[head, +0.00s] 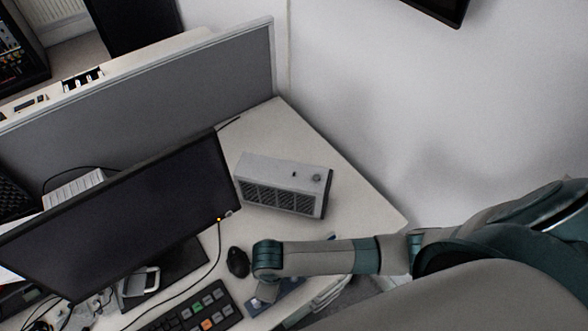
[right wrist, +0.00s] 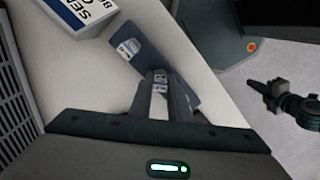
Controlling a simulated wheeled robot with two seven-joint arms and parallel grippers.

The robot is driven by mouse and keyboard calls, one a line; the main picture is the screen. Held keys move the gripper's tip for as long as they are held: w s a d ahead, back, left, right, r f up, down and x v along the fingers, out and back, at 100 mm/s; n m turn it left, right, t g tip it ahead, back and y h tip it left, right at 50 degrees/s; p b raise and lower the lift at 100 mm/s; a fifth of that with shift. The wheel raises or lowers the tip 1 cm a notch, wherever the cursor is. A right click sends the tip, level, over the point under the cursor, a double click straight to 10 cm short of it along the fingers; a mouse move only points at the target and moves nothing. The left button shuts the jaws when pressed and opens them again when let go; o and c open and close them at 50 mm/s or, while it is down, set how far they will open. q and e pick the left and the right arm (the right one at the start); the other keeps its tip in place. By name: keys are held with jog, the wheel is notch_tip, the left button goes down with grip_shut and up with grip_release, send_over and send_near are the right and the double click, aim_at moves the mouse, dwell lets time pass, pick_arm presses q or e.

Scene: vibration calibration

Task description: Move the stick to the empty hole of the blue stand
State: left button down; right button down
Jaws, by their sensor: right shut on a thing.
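The blue stand (right wrist: 181,86) lies on the white desk in the right wrist view, a flat dark-blue piece with a small white label. Part of it shows in the head view (head: 291,284), beside my right gripper (head: 262,301). In the right wrist view my right gripper (right wrist: 163,76) reaches over the stand, its fingers close together on a small piece with a white label, which I take to be the stick (right wrist: 160,86). The fingers hide most of it. I cannot tell whether it touches the stand, and I cannot make out the holes. My left gripper is not in view.
A grey vented box (head: 285,180) stands behind my right arm. A black mouse (head: 238,261), keyboard (head: 195,315) and monitor (head: 130,215) are to the left. The desk's right corner is clear.

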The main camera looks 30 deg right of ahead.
jog(key=c, duration=1.6)
grip_release()
jog(key=shift+r, duration=0.1)
jog(key=shift+r, duration=2.35)
jog(key=shift+r, duration=0.1)
notch_tip(320, 180, up, 17)
jog(key=shift+r, duration=0.1)
